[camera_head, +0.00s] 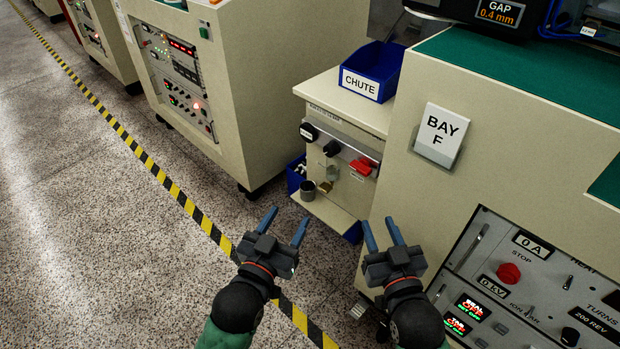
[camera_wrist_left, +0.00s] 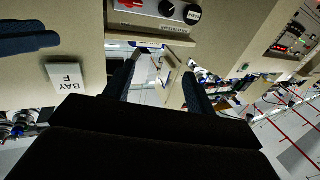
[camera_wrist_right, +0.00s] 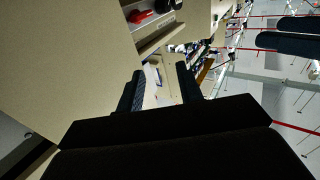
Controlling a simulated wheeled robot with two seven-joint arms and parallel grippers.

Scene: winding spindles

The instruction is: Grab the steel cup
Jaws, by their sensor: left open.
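A small dark grey steel cup (camera_head: 308,190) stands upright at the left end of the low shelf (camera_head: 330,210) on the front of the cream cabinet. My left gripper (camera_head: 284,222) is open and empty, in front of the shelf and below the cup in the head view, apart from it. My right gripper (camera_head: 382,231) is open and empty, to the right of the cup, in front of the Bay F cabinet. Both wrist views show spread fingers with nothing between them. I cannot make out the cup in either wrist view.
A blue bin (camera_head: 295,174) sits just left of the cup. A blue chute tray (camera_head: 371,71) tops the small cabinet, with knobs and a red handle (camera_head: 362,166) above the shelf. The Bay F cabinet (camera_head: 500,140) stands close on the right. Open floor lies left.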

